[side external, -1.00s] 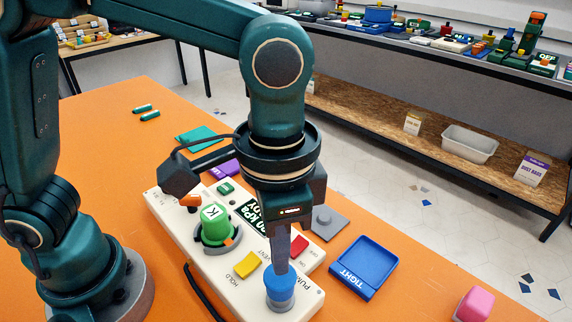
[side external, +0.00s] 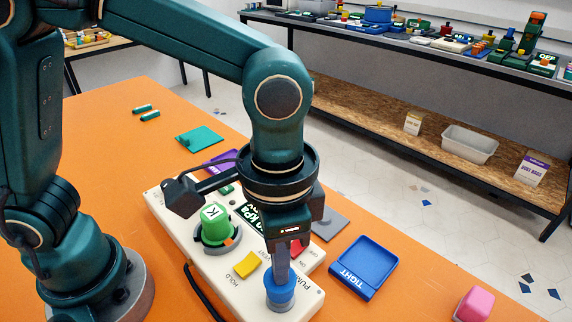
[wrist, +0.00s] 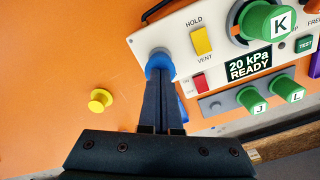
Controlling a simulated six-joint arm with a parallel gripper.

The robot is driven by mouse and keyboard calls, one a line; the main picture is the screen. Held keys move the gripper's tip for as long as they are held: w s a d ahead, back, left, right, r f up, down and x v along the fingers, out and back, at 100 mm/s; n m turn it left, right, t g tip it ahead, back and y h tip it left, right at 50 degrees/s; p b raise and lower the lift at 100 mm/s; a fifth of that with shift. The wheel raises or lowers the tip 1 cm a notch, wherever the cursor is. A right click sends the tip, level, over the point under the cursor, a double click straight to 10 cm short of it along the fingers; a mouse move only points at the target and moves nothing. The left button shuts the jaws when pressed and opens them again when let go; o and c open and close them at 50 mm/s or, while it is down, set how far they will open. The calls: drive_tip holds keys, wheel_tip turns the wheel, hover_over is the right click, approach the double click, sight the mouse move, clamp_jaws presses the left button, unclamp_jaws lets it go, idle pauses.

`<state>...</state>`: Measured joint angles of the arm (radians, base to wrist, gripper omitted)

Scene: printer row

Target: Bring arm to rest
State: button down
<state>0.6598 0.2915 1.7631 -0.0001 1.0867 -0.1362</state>
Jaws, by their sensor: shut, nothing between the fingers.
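My gripper (side external: 281,272) points down at the blue knob (side external: 281,293) at the PUMP end of the cream control panel (side external: 170,225). Its fingers are shut with nothing between them. In the wrist view the fingertips (wrist: 160,78) overlap the blue knob (wrist: 158,62); I cannot tell whether they touch it. The panel's screen (wrist: 249,65) reads "20 kPa READY". The yellow switch (wrist: 201,40) sits by HOLD and VENT, and the red switch (wrist: 199,82) by ON and OFF. A green knob marked K (side external: 214,220) stands on the panel.
A blue tray marked TIGHT (side external: 364,262) and a grey plate (side external: 329,225) lie beside the panel. A pink block (side external: 474,303) is near the table's right edge. A teal plate (side external: 203,139) and green pegs (side external: 146,112) lie farther back. A yellow knob (wrist: 100,100) shows on the orange table.

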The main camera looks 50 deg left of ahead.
drive_tip(key=shift+f, duration=0.85)
drive_tip(key=shift+r, duration=0.1)
drive_tip(key=shift+r, duration=1.9)
drive_tip(key=shift+r, duration=3)
